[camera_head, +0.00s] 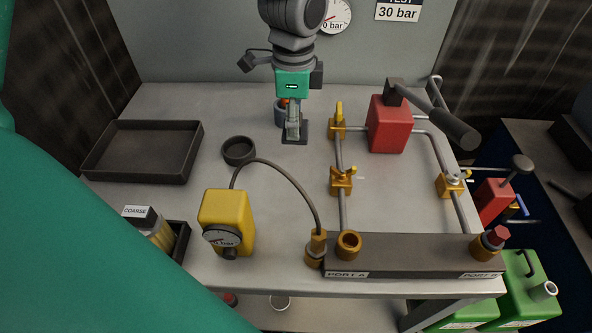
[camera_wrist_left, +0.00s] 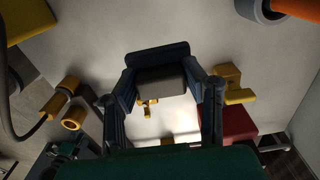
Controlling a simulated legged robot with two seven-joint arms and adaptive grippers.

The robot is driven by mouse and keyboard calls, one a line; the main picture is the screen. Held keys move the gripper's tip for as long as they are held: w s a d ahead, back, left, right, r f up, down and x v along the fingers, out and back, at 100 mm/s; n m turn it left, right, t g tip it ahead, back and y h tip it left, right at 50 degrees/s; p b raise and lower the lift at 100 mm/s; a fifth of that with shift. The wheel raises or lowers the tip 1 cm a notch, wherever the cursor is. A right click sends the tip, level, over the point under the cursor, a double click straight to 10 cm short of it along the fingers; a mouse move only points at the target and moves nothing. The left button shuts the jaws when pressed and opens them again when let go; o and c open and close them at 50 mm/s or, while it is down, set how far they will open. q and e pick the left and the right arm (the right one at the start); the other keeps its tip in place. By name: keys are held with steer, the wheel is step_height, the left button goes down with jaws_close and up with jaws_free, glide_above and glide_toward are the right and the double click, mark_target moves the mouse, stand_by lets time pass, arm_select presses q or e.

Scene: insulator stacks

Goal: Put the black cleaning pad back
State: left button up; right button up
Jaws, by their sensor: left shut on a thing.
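The black cleaning pad (camera_head: 302,130) is a small dark square at the back middle of the bench, under my left gripper (camera_head: 293,128). The wrist view shows it as a dark block (camera_wrist_left: 160,80) between the two fingers of the left gripper (camera_wrist_left: 163,88), which is shut on it. The gripper points down. I cannot tell whether the pad touches the bench. My right gripper is in neither view.
An empty dark tray (camera_head: 136,178) lies at the left. A dark ring (camera_head: 239,151) and a yellow gauge unit (camera_head: 226,217) with a hose stand nearer. Pipes with brass valves (camera_head: 341,181) and a red block (camera_head: 388,124) fill the right. A grey cup (camera_head: 279,117) is behind the gripper.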

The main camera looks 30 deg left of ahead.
arm_select(q)
steer(key=b, duration=0.1)
glide_above(293, 166)
step_height(293, 166, down, 6)
steer(key=shift+d+r, duration=0.1)
steer(key=shift+r, duration=0.1)
steer(key=shift+a+f, duration=0.2)
steer(key=shift+f, duration=0.4)
step_height(293, 166, down, 3)
steer(key=shift+d+f+b, duration=0.1)
steer(key=shift+b, duration=0.3)
steer(key=shift+d, duration=0.1)
steer(key=o, duration=1.1)
